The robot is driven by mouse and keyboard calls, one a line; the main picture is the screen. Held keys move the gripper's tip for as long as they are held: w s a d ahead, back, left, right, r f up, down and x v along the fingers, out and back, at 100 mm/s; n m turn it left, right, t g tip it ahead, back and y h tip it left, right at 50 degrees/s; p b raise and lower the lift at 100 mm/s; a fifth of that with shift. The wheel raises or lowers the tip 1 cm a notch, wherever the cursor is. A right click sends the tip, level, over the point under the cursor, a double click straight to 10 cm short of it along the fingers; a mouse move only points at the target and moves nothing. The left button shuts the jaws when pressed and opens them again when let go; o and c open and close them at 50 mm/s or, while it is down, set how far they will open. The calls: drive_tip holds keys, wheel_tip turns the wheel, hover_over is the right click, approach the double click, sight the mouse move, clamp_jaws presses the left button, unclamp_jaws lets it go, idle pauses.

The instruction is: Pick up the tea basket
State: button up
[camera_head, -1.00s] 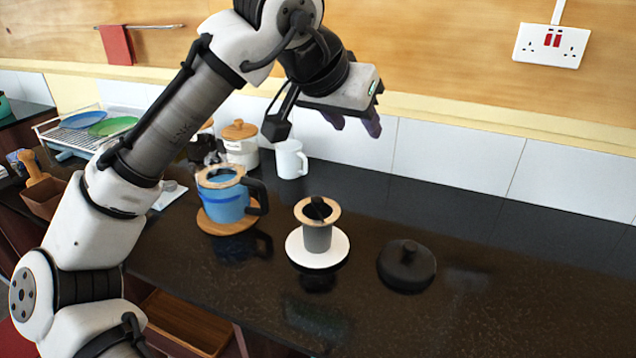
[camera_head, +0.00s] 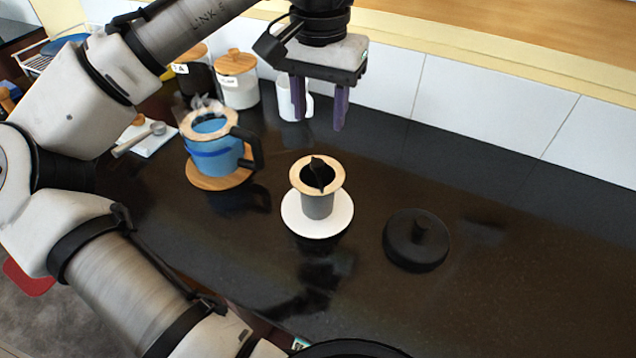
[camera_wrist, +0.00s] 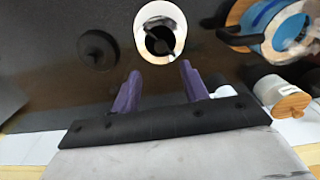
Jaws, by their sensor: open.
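The tea basket (camera_head: 318,196) is a small grey cylinder with a wide wooden rim and a dark piece across its mouth. It stands upright on a round white saucer (camera_head: 332,227) on the dark counter. In the wrist view the basket (camera_wrist: 144,23) shows at the top, seen from above, just beyond and between the fingertips. My gripper (camera_head: 318,124) has two purple fingers pointing down. It is open and empty, above and behind the basket in the head view, apart from it. The fingers also show in the wrist view (camera_wrist: 160,75).
A blue steaming pot (camera_head: 217,158) with a black handle sits on a wooden coaster left of the basket. A black round lid (camera_head: 416,241) lies to the right. A white mug (camera_head: 290,100) and wooden-lidded jars (camera_head: 238,80) stand by the tiled wall. The right counter is clear.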

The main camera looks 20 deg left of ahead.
sight(317, 161)
wheel_tip(317, 161, down, 3)
drive_tip(key=shift+f, duration=0.1)
wheel_tip(317, 161, down, 4)
drive_tip(key=shift+s+a+r+p, duration=0.1)
drive_tip(key=shift+s+p, duration=0.05)
drive_tip(key=shift+p, duration=0.65)
drive_tip(key=shift+f, duration=0.75)
clamp_jaws()
